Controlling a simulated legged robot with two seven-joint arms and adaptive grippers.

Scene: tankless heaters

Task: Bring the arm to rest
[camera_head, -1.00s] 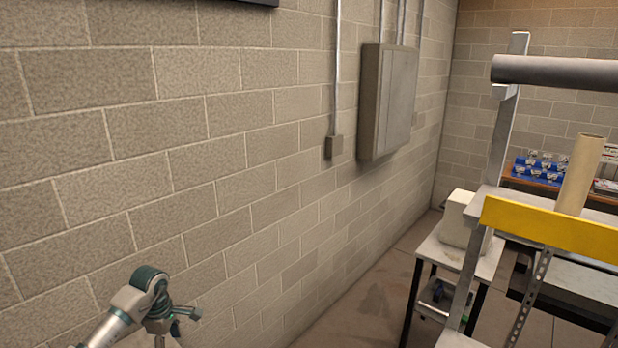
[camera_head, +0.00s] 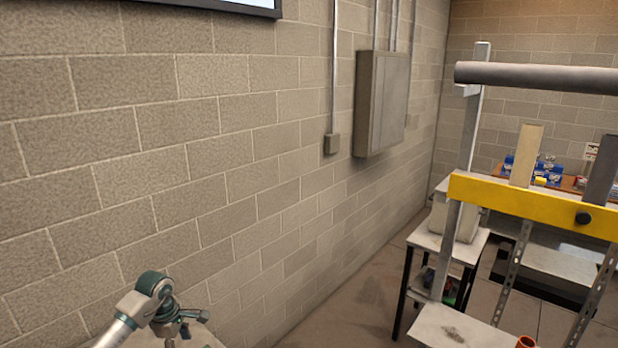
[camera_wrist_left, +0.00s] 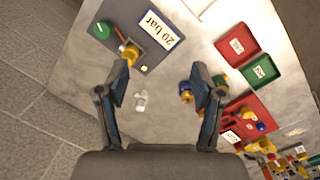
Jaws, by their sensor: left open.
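My left gripper (camera_head: 176,322) shows at the lower left of the head view, at the end of my arm and in front of the block wall. In the left wrist view my left gripper (camera_wrist_left: 160,85) is open, its two blue-grey fingers wide apart with nothing held between them. It hangs above a grey worktop (camera_wrist_left: 165,120). A small whitish piece (camera_wrist_left: 140,100) lies on the worktop between the fingers in that view. My right gripper is in neither view.
A "20 bar" panel (camera_wrist_left: 148,28) with a green knob (camera_wrist_left: 102,30) and a yellow fitting (camera_wrist_left: 130,54) lies near the left finger. Red trays (camera_wrist_left: 236,42) and a green tray (camera_wrist_left: 260,70) are at right. A yellow-barred frame (camera_head: 530,205) stands right in the head view.

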